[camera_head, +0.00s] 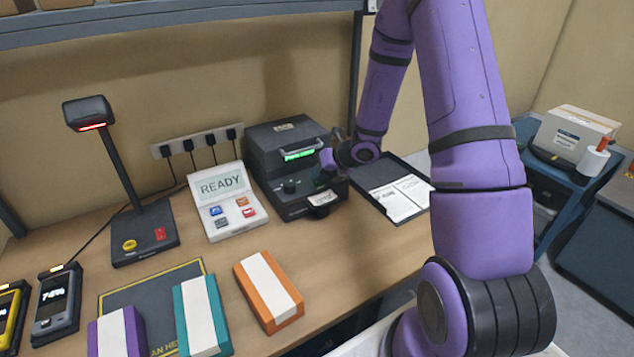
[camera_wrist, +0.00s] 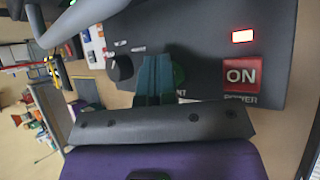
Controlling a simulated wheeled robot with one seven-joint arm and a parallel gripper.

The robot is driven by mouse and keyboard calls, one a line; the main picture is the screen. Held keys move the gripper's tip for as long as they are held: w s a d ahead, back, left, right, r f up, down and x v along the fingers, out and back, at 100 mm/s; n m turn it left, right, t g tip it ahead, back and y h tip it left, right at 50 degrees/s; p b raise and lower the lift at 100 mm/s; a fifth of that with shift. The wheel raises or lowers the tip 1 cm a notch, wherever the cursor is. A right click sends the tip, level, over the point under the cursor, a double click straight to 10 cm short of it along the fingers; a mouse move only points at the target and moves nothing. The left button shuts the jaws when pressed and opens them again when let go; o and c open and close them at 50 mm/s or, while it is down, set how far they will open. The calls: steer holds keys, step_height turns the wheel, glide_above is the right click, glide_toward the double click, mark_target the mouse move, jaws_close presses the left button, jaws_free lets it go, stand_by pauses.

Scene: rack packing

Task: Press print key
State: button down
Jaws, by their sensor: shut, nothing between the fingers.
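The dark label printer (camera_head: 285,145) stands at the back of the bench, with a lit green display (camera_head: 299,155) on its front. My gripper (camera_head: 325,178) is at the right part of its front panel. In the wrist view my gripper (camera_wrist: 155,62) is shut and empty, its teal fingers pointing at the panel. The round green print key (camera_wrist: 180,77) shows just right of the fingers, partly hidden by them; only "NT" of its label is readable. I cannot tell whether the fingertips touch it. The red ON power switch (camera_wrist: 240,76) is farther right, and a dark knob (camera_wrist: 120,67) is left.
A white panel reading READY (camera_head: 222,185) stands left of the printer, and a black tray with papers (camera_head: 375,172) right of it. A scanner on a stand (camera_head: 125,185) is farther left. Orange (camera_head: 283,318), teal (camera_head: 183,325) and purple (camera_head: 97,340) boxes lie in front.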

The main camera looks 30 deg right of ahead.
steer(key=shift+r, duration=0.75)
steer(key=shift+r, duration=2.5)
steer(key=shift+r, duration=0.1)
steer(key=s+a+r+n+g, duration=0.1)
steer(key=s+a+r+n, duration=0.5)
steer(key=r+n, duration=0.35)
steer(key=s+a+r+n+g, duration=0.2)
steer(key=s+a+r+n, duration=0.35)
steer(key=r+n, duration=0.35)
steer(key=s+d+r+n+h, duration=0.1)
steer(key=s+r+n+h, duration=0.1)
steer(key=s+n, duration=0.7)
steer(key=s+d+r+n+h, duration=0.1)
steer(key=s+r+n+h, duration=0.2)
steer(key=s+n, duration=0.7)
step_height(320, 180, up, 2)
steer(key=shift+s+d+t, duration=0.25)
steer(key=shift+s+t, duration=0.15)
steer(key=shift+s, duration=0.7)
